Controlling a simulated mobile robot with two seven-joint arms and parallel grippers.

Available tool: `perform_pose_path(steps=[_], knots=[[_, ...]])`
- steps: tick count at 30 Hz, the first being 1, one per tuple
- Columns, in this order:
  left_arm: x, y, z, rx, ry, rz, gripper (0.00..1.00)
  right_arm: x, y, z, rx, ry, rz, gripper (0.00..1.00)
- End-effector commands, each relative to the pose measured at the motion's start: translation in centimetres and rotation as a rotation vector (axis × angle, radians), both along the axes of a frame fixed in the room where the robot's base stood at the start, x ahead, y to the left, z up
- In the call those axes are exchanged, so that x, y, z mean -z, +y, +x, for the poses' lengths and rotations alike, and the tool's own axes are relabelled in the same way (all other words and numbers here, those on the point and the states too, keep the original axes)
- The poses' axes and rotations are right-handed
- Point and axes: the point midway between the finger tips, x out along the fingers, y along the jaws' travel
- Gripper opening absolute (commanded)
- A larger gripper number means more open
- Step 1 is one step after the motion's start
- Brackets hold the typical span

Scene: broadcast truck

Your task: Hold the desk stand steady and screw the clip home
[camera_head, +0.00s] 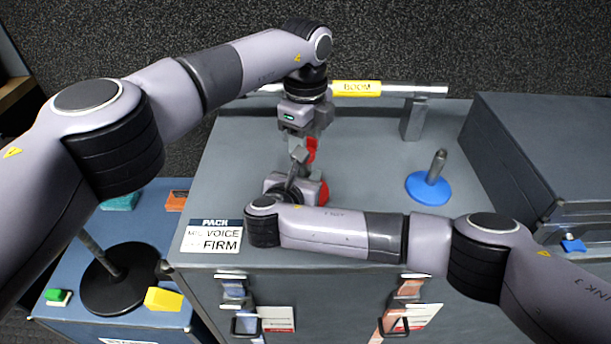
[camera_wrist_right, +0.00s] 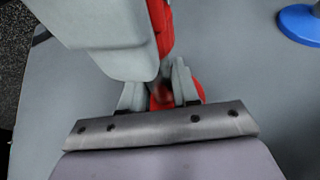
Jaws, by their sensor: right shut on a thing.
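The red desk stand (camera_head: 323,194) is on the grey case top, mostly hidden by my arms. In the right wrist view its red part (camera_wrist_right: 163,97) shows between the fingers. My right gripper (camera_head: 294,182) is shut on the stand low down; its fingers also show in the right wrist view (camera_wrist_right: 158,92). My left gripper (camera_head: 301,150) points down just above it. A red piece (camera_head: 312,148), probably the clip, shows beside the left fingers; in the right wrist view red (camera_wrist_right: 160,22) shows behind the left gripper's pale body. Whether the left jaws are shut, and the thread, are hidden.
A blue-based stand with a grey post (camera_head: 428,187) stands to the right. A boom pole with a yellow label (camera_head: 357,88) lies along the back. A dark case (camera_head: 540,150) bounds the right. A black round base (camera_head: 118,280) and coloured blocks sit lower left.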

Motion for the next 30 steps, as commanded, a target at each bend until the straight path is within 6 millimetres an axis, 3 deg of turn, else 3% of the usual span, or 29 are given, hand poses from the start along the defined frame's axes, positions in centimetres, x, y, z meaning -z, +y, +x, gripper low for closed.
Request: perform_pose_path(steps=[30], knots=[[0.09, -0.01, 0.01, 1.605, -0.001, 0.001, 0.04, -0.03, 0.01, 0.01, 0.000, -0.001, 0.000, 0.00]])
